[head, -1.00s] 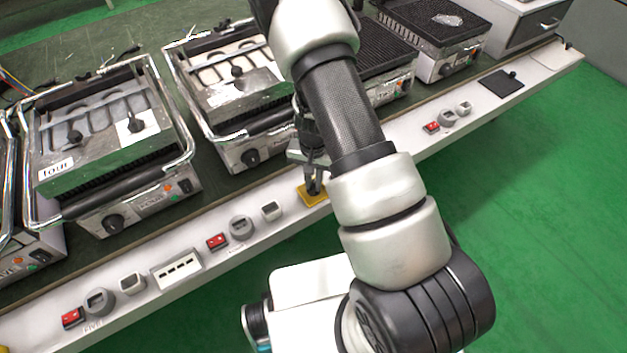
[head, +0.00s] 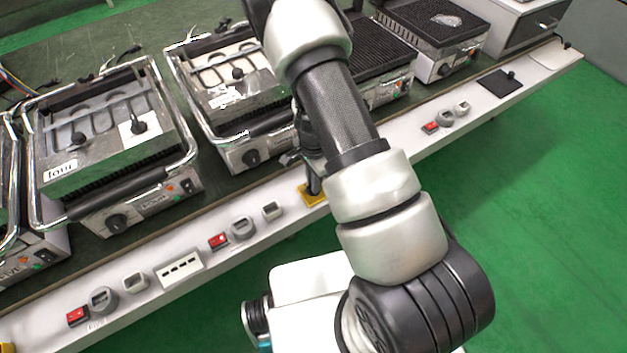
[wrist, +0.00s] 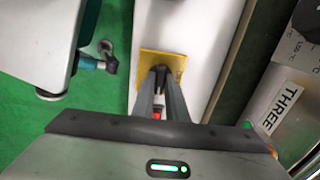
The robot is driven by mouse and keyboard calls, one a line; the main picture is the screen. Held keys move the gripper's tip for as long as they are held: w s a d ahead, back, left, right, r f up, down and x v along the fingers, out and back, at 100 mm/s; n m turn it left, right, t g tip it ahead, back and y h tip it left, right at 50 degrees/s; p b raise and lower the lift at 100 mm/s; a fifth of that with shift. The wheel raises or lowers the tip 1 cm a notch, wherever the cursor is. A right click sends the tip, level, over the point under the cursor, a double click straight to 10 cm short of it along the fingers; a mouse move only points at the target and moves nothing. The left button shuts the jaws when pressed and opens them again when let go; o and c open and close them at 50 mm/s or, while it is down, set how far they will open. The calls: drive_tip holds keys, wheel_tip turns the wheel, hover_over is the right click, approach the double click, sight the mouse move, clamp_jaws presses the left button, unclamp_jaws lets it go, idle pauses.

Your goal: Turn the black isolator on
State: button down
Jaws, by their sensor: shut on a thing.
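A black knob (wrist: 158,71) stands on a yellow square plate (wrist: 176,58) on the white front ledge. In the wrist view my gripper (wrist: 160,82) has its two fingers shut on the knob from above. In the head view the yellow plate (head: 306,198) lies beneath my gripper (head: 313,183), and my arm hides part of both. The knob's exact angle is hard to read behind the fingers. Another switch, with a black plate (head: 497,85) and a small black knob, sits far right on the ledge, apart from my gripper.
Several metal grills, one here (head: 110,135), line the table behind the ledge (head: 225,265). Red switches (head: 218,241) and grey sockets (head: 242,228) sit along the ledge. Green floor (head: 540,200) lies open in front. A red switch shows just below the plate in the wrist view.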

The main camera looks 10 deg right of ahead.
idle(0.5)
drive_tip(key=c, duration=1.8)
unclamp_jaws()
drive_tip(key=shift+o, duration=0.2)
